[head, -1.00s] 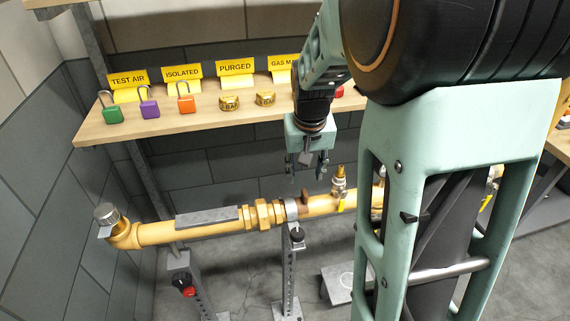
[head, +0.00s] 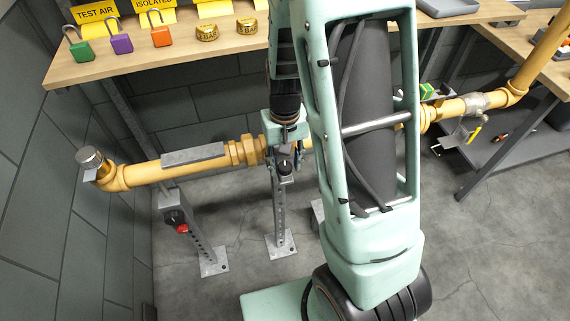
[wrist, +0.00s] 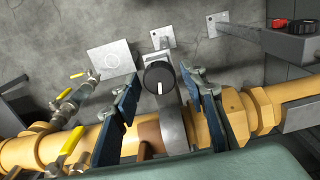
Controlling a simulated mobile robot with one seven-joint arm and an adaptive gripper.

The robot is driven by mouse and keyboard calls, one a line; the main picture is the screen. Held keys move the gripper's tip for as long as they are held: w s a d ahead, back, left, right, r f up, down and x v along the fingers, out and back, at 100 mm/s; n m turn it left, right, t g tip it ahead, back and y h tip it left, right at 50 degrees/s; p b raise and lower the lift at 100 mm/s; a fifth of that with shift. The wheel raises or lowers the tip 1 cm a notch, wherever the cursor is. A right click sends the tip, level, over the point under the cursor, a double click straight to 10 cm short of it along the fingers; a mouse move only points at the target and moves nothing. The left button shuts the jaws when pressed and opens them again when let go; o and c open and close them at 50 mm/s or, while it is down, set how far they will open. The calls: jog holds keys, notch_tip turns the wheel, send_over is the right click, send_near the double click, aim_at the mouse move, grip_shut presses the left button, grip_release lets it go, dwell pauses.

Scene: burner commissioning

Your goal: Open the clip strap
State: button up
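The clip strap (wrist: 173,130) is a grey metal band around the yellow pipe (wrist: 267,107), at the top of a support post, in the wrist view. A black knob (wrist: 158,78) with a white mark sits beside the band, and a brown tab (wrist: 149,131) stands to the band's left. My gripper (wrist: 164,82) is open, its two blue-grey fingers apart on either side of the knob and band. I cannot tell whether a finger touches them. In the head view my gripper (head: 286,150) is down at the pipe and hides most of the strap.
Small valves with yellow handles (wrist: 67,146) lie left of the fingers in the wrist view. Another post carries a red and black switch (head: 178,221). A shelf (head: 180,62) with padlocks and tags is behind the pipe. Open floor lies in front.

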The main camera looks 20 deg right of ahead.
jog(key=shift+f, duration=0.3)
grip_shut()
jog(key=shift+r, duration=0.1)
